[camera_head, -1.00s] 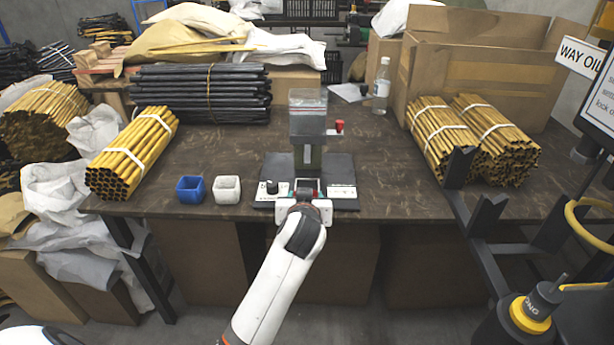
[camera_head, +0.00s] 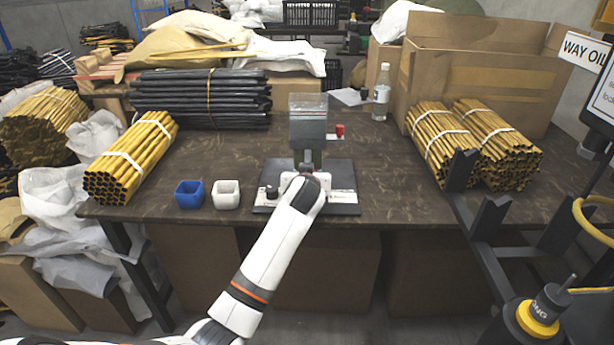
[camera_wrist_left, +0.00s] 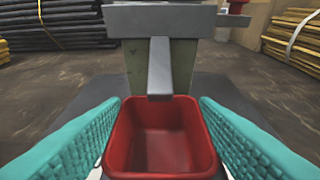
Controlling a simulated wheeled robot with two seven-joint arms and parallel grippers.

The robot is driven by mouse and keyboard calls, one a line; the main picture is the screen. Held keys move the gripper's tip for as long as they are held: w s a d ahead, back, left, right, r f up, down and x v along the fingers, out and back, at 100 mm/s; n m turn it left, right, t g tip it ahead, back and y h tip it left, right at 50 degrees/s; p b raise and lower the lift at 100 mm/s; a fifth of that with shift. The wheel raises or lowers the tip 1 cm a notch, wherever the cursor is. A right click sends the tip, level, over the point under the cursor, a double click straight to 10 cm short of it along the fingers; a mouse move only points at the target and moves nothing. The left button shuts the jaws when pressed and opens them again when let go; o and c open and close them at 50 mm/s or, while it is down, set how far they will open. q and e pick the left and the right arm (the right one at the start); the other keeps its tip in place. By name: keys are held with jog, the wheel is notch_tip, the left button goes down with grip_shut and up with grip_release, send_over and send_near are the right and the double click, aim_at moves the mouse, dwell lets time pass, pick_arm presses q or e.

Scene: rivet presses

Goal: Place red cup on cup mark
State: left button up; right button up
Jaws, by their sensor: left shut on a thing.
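The red cup (camera_wrist_left: 160,140) is square, open at the top and looks empty in the left wrist view. My left gripper (camera_wrist_left: 160,148) has one teal finger on each side of the cup and is shut on it. The cup sits upright just in front of and below the grey nozzle (camera_wrist_left: 160,70) of the press. In the head view the press (camera_head: 308,130) stands on a dark base plate (camera_head: 345,180), and my left arm and wrist hide the cup. The cup mark is not visible. My right gripper is not in view.
Bundles of yellow tubes (camera_head: 130,160) lie at left and right. A clear bottle (camera_head: 381,95) stands behind.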

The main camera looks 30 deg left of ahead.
pick_arm(q)
jog(key=o, duration=0.6)
jog(key=shift+f, duration=0.15)
jog(key=shift+c, duration=0.2)
jog(key=o, duration=0.4)
